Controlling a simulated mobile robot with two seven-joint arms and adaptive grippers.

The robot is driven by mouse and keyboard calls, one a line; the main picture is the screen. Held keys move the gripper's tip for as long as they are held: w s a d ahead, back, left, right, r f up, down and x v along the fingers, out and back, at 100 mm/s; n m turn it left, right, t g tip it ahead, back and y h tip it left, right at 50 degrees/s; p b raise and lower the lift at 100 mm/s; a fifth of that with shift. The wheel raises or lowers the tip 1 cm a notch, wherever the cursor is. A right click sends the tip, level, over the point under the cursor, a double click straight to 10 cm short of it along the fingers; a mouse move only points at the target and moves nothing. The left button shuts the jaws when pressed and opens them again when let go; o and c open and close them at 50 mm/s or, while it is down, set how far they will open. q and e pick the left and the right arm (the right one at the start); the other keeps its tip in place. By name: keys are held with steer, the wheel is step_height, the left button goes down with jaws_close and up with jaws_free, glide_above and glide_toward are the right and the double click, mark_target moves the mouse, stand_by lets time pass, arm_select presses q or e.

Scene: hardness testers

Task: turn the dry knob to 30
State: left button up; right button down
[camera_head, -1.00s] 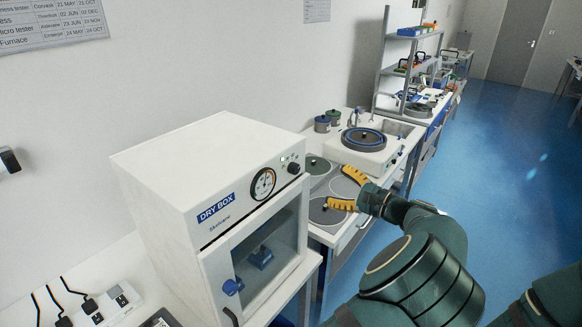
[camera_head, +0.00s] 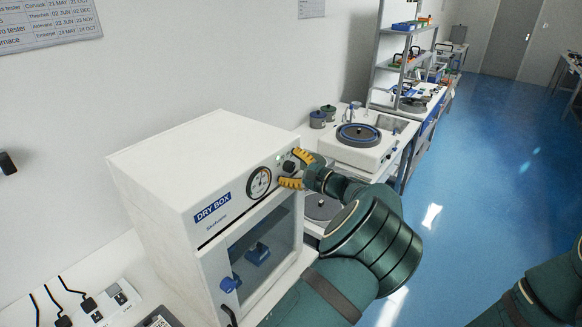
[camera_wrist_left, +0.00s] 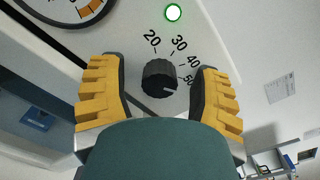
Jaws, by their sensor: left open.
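The white dry box (camera_head: 190,190) stands on the bench at the left in the head view. Its black dry knob (camera_head: 289,166) is at the upper right of the front panel. In the left wrist view the knob (camera_wrist_left: 158,77) sits below the marks 20, 30, 40 and 50. Its white pointer line points right and slightly down, near or just past the 50. My left gripper (camera_head: 295,170) is open, with its yellow fingers (camera_wrist_left: 158,92) on either side of the knob and a gap on both sides. My right gripper is out of the head view.
A round gauge (camera_head: 259,183) is left of the knob, and a lit green lamp (camera_wrist_left: 173,12) is above it. The box's glass door (camera_head: 262,250) is below. A grinding machine (camera_head: 357,145) stands farther back. Blue floor (camera_head: 470,200) is clear at the right.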

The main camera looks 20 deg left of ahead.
arm_select(q)
jaws_close()
